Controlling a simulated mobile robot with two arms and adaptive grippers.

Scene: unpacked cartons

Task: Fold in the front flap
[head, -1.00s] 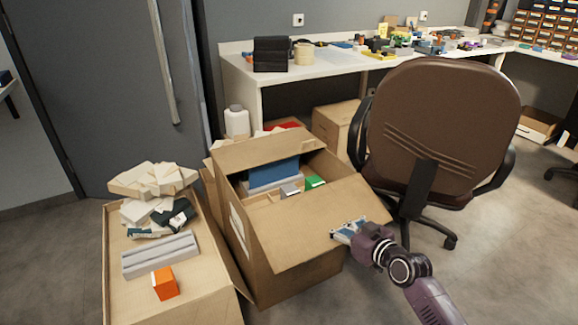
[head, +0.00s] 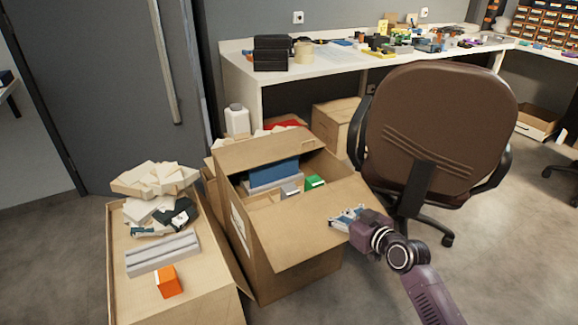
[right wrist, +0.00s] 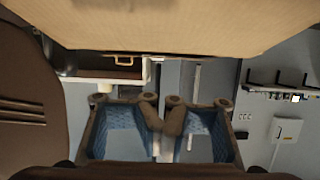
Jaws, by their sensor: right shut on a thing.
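The open cardboard carton (head: 255,255) stands on the floor in the middle of the head view. Its front flap (head: 300,230) sticks out toward me, sloping down to the right. My right gripper (head: 345,219) is at the flap's outer part, near its right edge, shut on the flap. In the right wrist view the flap (right wrist: 180,25) spans the top, just above the gripper's blue-padded fingers (right wrist: 160,105); the exact contact is hard to see. A back flap (head: 262,150) of the carton is raised. My left gripper is not in view.
Inside the carton are a blue box (head: 272,171) and a green box (head: 314,182). At left, another carton (head: 190,308) bears an orange box (head: 167,281) and grey pieces. A brown chair (head: 435,130) stands close right of the flap. Floor at front right is clear.

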